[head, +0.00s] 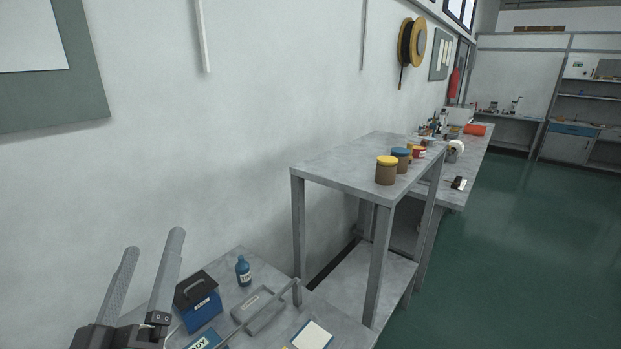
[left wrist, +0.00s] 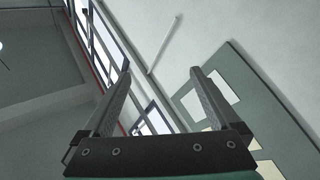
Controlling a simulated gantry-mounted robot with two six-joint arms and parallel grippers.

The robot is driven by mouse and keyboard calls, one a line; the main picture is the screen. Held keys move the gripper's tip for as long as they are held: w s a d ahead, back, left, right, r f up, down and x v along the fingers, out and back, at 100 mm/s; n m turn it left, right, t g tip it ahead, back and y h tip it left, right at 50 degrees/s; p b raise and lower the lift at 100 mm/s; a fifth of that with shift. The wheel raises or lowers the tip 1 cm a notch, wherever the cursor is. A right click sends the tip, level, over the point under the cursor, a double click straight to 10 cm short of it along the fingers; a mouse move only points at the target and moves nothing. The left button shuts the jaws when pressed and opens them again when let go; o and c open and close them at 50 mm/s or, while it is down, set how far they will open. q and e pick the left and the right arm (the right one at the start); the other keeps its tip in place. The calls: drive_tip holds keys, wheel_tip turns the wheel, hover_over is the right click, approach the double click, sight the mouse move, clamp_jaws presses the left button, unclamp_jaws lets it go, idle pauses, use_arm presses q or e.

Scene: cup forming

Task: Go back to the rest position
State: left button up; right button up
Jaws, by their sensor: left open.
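My left gripper (head: 152,256) is at the lower left of the head view, with its two fingers apart and pointing up. Nothing is between the fingers. In the left wrist view the gripper (left wrist: 161,80) is open and empty, with the wall, windows and ceiling behind it. My right gripper does not show in either view.
Below, a low grey table (head: 268,334) holds a blue box (head: 198,303), a blue bottle (head: 243,271) and a grey tool (head: 262,308). A taller metal table (head: 335,165) holds lidded brown jars (head: 386,172). Green floor (head: 520,240) is free at right.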

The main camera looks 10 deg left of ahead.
use_arm(q)
drive_tip(key=s+d+r+m+t+h, duration=0.3)
drive_tip(key=s+d+r+m+h, duration=0.15)
drive_tip(key=r, duration=0.35)
drive_tip(key=s+d+r+m+t+h, duration=0.3)
drive_tip(key=r+m+h, duration=0.25)
drive_tip(key=r, duration=0.35)
wheel_tip(320, 180, up, 31)
drive_tip(key=y+p, duration=0.1)
drive_tip(key=p, duration=3.1)
drive_tip(key=shift+r, duration=0.2)
drive_tip(key=shift+w, duration=0.1)
